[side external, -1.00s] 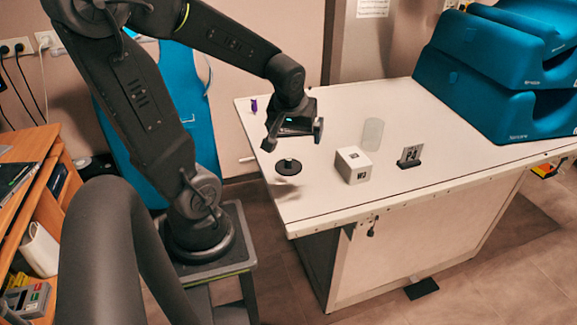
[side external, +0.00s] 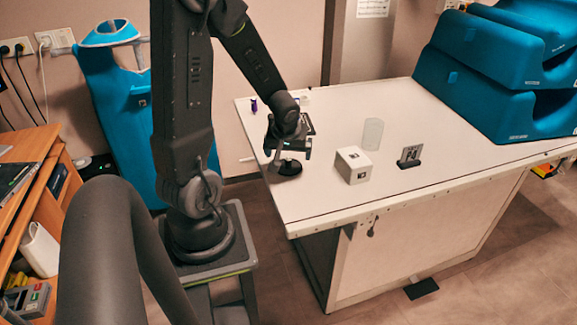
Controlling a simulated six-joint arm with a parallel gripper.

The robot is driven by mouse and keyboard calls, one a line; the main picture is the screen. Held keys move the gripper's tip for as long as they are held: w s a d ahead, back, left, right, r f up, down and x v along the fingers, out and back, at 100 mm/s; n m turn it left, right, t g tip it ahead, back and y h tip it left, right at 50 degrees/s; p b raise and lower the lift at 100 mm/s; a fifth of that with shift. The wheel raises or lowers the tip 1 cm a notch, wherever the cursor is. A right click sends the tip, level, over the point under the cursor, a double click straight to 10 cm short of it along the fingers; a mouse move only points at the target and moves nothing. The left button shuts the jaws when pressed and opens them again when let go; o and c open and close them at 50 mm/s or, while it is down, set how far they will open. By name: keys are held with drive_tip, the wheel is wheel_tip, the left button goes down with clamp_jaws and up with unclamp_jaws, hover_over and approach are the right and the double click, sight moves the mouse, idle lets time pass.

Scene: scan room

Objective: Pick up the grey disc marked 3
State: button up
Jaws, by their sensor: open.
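A dark grey disc (side external: 292,170) with a small light knob or spot on top lies flat near the left edge of the white table (side external: 340,205). No number on it can be read from here. My gripper (side external: 289,158) is open, pointing down, with its fingers just above or around the disc's middle. Part of the disc is hidden behind the fingers, and I cannot tell whether they touch it.
A white marked cube (side external: 354,166) stands right of the disc, with a clear cylinder (side external: 373,134) behind it. A small sign marked P4 (side external: 410,156) stands further right. Blue foam blocks (side external: 500,85) fill the back right. The table's front is clear.

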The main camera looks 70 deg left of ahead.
sight(289, 158)
drive_tip(key=shift+x, duration=2.35)
drive_tip(key=shift+a, duration=0.1)
drive_tip(key=shift+c, duration=0.4)
drive_tip(key=c, duration=0.7)
